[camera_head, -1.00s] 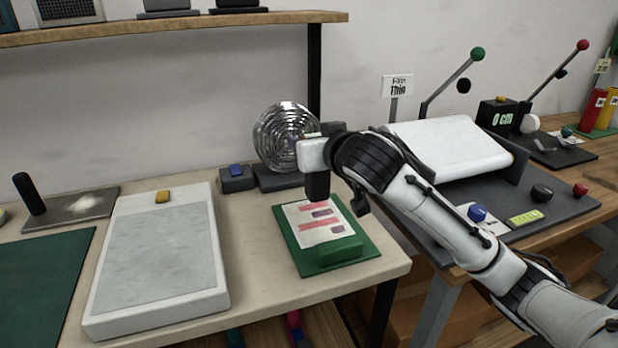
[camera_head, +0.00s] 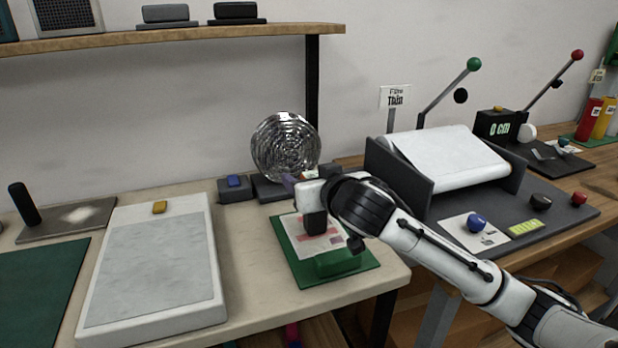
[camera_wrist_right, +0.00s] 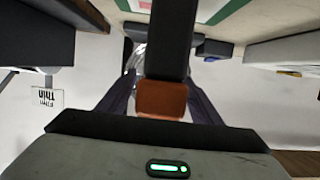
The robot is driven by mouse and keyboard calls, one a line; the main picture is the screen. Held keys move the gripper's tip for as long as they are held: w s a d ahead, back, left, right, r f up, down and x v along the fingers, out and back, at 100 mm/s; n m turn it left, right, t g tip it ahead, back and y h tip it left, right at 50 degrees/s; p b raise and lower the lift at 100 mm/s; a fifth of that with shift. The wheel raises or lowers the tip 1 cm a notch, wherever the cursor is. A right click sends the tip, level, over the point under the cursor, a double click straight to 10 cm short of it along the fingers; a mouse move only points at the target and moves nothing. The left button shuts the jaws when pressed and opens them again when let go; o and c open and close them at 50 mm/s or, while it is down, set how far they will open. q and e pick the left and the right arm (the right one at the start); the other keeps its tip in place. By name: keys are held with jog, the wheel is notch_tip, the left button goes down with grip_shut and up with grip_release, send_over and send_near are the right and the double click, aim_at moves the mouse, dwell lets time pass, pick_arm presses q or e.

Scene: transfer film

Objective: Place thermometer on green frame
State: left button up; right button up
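A green board (camera_head: 369,260) lies near the right end of the beige table, with a white and pink sheet (camera_head: 295,227) and a raised green block (camera_head: 338,264) on it. It may be the green frame. My left gripper is not in view.
A silver coiled disc (camera_head: 285,146) stands behind the board, beside a small box with a blue button (camera_head: 235,183). A flat white-grey plate (camera_head: 155,265) lies left. A roller machine (camera_head: 440,157) stands right, behind my arm. Bare tabletop (camera_head: 255,275) separates plate and board.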

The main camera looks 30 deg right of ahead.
pick_arm(q)
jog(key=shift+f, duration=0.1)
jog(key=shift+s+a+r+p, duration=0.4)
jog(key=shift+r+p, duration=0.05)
jog(key=shift+p, duration=0.65)
pick_arm(e)
jog(key=v, duration=1.2)
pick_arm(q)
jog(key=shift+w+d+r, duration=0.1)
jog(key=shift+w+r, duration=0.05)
